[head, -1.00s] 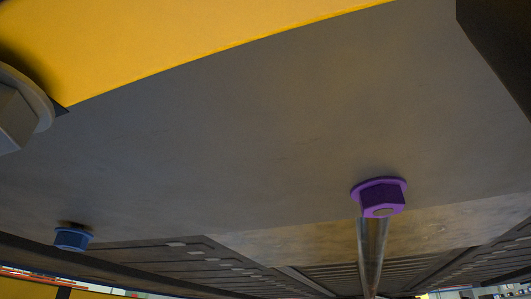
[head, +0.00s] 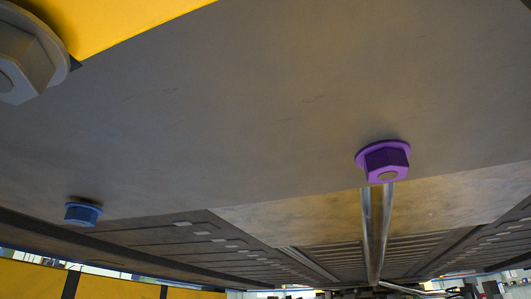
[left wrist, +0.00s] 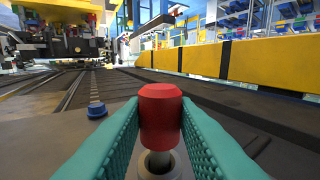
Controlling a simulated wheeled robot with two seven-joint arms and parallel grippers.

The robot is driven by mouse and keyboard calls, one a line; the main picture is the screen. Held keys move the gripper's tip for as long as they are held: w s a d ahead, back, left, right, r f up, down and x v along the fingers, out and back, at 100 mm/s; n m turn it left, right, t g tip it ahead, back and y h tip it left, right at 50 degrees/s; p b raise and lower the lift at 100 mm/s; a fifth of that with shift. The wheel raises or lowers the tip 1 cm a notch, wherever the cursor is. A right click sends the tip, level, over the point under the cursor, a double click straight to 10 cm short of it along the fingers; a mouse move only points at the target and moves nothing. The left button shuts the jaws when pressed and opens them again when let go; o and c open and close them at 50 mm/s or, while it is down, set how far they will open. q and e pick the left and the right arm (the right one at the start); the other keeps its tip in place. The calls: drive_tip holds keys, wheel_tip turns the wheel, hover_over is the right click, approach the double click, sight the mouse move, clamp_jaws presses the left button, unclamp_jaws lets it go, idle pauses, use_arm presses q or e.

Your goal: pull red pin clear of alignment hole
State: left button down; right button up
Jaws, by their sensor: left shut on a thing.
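The red pin (left wrist: 160,112) shows in the left wrist view as a faceted red head. My left gripper (left wrist: 160,125), with two teal ribbed fingers, is shut on this head from both sides. Just below the head, a round grey collar (left wrist: 174,171) surrounds a pale shaft. The shaft appears to be inside the collar's opening; I cannot tell how deep it sits. Neither the red pin nor either gripper shows in the head view.
A blue bolt (left wrist: 97,109) shows left of the pin. A yellow barrier (left wrist: 250,62) runs behind.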

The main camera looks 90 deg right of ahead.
use_arm(q)
wheel_tip(320, 180, down, 7)
drive_tip(key=d+b, duration=0.1)
drive_tip(key=b, duration=0.6)
drive_tip(key=shift+w+d+f, duration=0.15)
drive_tip(key=shift+w+d, duration=0.1)
drive_tip(key=shift+d, duration=0.05)
idle(0.4)
